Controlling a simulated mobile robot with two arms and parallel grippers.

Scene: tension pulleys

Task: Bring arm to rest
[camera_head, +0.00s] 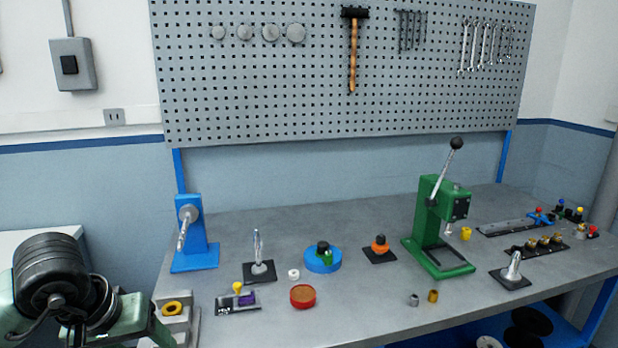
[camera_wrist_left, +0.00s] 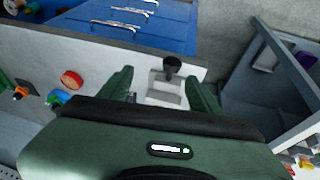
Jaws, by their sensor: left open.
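My left gripper (camera_wrist_left: 160,73) shows in the left wrist view with its two green fingers spread apart and nothing held between them. Beyond the fingers is a pale grey stepped block (camera_wrist_left: 160,88) near the bench edge, with a small dark round part above it. I cannot tell the gap between fingers and block. In the head view I cannot clearly make out the left fingertips at the lower left. My right gripper is in neither view.
The grey bench (camera_head: 360,290) holds a blue stand (camera_head: 195,245), a green lever press (camera_head: 430,225), a red round dish (camera_head: 302,296) and several small parts. A pegboard (camera_head: 330,100) stands behind. Blue drawers (camera_wrist_left: 140,25) with silver handles show in the wrist view.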

